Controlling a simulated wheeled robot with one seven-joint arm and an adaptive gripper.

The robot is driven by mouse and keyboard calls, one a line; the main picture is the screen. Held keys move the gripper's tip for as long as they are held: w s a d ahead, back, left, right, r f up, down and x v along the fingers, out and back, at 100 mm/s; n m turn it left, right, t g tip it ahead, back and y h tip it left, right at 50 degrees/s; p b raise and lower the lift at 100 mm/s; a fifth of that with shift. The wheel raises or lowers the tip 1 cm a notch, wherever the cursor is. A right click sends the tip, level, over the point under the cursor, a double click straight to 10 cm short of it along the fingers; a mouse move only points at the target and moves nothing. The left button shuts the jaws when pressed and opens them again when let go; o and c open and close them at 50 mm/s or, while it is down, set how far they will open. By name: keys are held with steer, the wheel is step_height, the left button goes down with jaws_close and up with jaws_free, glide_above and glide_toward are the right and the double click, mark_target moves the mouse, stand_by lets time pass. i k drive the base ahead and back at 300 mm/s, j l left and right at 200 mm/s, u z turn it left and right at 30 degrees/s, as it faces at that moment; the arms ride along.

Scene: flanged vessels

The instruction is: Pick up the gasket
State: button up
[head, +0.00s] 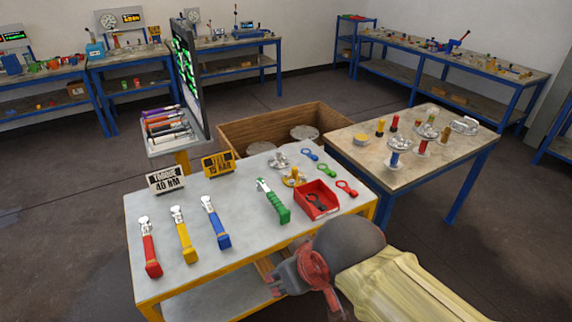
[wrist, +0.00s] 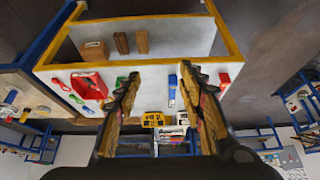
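A dark ring-shaped piece (head: 317,200) lies in the red bin (head: 330,211). Which of these is the gasket I cannot tell. The red bin also shows in the wrist view (wrist: 88,84). My gripper (head: 274,282) is near the table's front edge, apart from all of these. In the wrist view my gripper (wrist: 160,75) has its fingers wide apart, with nothing held between them.
Red (head: 149,248), yellow (head: 183,236), blue (head: 215,223) and green (head: 274,202) wrenches lie on the grey table (head: 190,203). Two torque signs (head: 166,179) stand at its back. A side table (head: 365,165) with flanged parts and a wooden crate (head: 250,138) are beyond.

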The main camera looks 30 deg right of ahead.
mark_target(334, 174)
steer(key=u, duration=4.75)
steer(key=j+z, duration=0.15)
steer(key=z, duration=5.6)
steer(key=i+u, duration=0.2)
steer(key=i, duration=0.2)
